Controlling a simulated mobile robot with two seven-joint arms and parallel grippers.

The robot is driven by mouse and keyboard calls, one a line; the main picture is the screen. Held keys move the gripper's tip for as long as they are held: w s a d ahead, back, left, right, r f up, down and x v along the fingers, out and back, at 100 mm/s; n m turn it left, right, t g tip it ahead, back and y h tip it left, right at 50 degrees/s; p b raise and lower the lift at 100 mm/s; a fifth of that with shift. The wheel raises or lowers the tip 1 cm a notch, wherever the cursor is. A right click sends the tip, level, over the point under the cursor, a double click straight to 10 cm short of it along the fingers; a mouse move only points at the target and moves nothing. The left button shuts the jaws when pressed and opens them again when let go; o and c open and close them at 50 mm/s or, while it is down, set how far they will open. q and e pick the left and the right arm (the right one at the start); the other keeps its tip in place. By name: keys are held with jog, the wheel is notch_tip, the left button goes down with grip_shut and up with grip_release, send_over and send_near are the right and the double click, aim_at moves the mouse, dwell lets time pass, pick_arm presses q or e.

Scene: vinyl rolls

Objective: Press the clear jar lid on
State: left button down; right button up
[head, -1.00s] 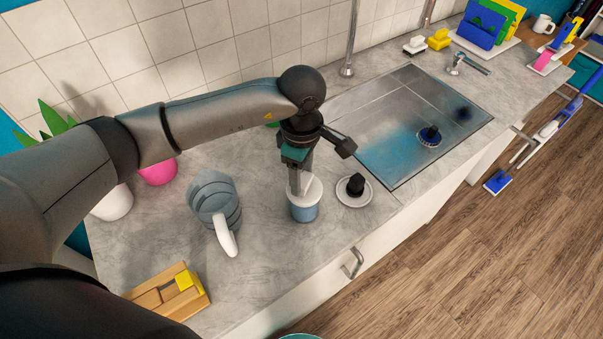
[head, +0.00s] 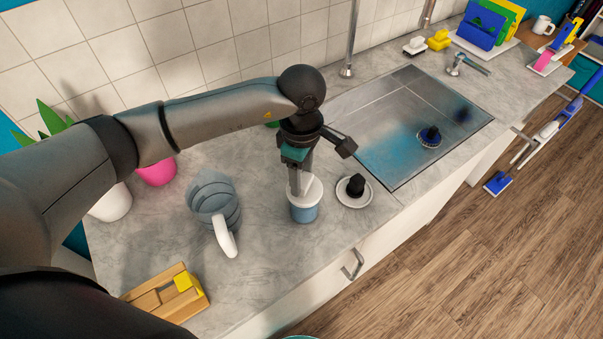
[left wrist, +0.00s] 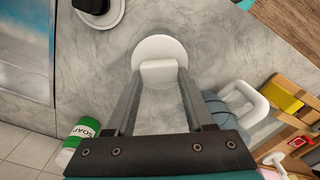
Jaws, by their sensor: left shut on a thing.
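The jar (head: 304,214) stands upright on the grey marbled counter, with a bluish body. Its lid (head: 314,190) looks white rather than clear and sits at the jar's mouth; I cannot tell whether it is fully seated. My left gripper (head: 299,192) points down from above and is shut on the lid's handle. In the left wrist view the round white lid (left wrist: 160,47) shows from above, with its blocky handle between the fingertips of the left gripper (left wrist: 158,72). The lid hides the jar there. My right gripper is not in view.
A grey pitcher (head: 207,198) with a white handle stands left of the jar. A white saucer (head: 366,196) with a black-knobbed thing is close on the right, before the sink (head: 400,150). A wooden box (head: 152,301) lies front left. The counter's front edge is near.

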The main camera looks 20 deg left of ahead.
pick_arm(q)
jog(key=shift+f+b, duration=0.2)
jog(key=shift+b, duration=0.35)
dwell(0.9)
jog(key=shift+c, duration=1)
grip_release()
jog(key=shift+o, duration=0.4)
jog(key=shift+o, duration=0.6)
jog(key=shift+r, duration=0.15)
jog(key=shift+r+p, duration=2.1)
jog(key=shift+r, duration=1.3)
